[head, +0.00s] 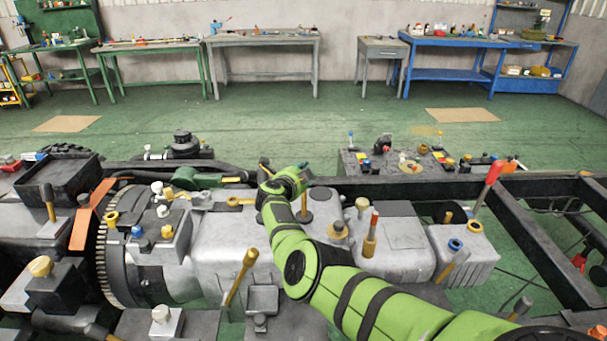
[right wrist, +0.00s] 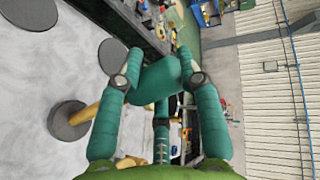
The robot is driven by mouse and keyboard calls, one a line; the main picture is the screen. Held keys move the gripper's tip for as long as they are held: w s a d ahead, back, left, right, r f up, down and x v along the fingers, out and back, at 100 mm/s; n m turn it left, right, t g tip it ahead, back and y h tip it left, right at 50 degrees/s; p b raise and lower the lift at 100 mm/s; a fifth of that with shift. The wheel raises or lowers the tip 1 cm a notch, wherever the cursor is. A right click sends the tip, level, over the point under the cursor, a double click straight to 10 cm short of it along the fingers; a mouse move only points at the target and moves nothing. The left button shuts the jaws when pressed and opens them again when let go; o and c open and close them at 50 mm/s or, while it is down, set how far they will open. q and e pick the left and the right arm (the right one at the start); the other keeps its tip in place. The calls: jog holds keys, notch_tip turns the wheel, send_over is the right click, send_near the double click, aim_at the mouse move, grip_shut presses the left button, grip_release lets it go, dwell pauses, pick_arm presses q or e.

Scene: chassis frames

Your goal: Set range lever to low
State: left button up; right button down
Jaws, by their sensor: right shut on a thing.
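A short lever has a yellow shaft (head: 305,203) rising from a round dark base on the grey housing. No label on it is readable, so I cannot confirm it is the range lever. My right gripper (head: 293,179) is at its top and covers its upper end. In the right wrist view the yellow shaft (right wrist: 88,113) runs behind one finger, in line with a teal grip (right wrist: 155,80) between the teal fingers. My right gripper (right wrist: 150,68) is shut on this grip. My left gripper is out of view.
Other levers stand close by: a yellow one (head: 240,277), an orange one with a red tip (head: 371,236) and a tall red-tipped one (head: 487,184). Dark chassis rails (head: 410,184) run behind. Green floor (head: 290,125) lies free before the benches.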

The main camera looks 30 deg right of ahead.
jog(key=shift+s+a+f, duration=0.1)
jog(key=shift+s+f, duration=0.1)
jog(key=shift+f, duration=0.4)
jog(key=c, duration=0.8)
grip_release()
jog(key=shift+o, duration=0.9)
jog(key=shift+w, duration=0.2)
jog(key=shift+r, duration=0.65)
jog(key=r, duration=0.8)
jog(key=shift+d+r, duration=0.2)
jog(key=shift+r, duration=0.2)
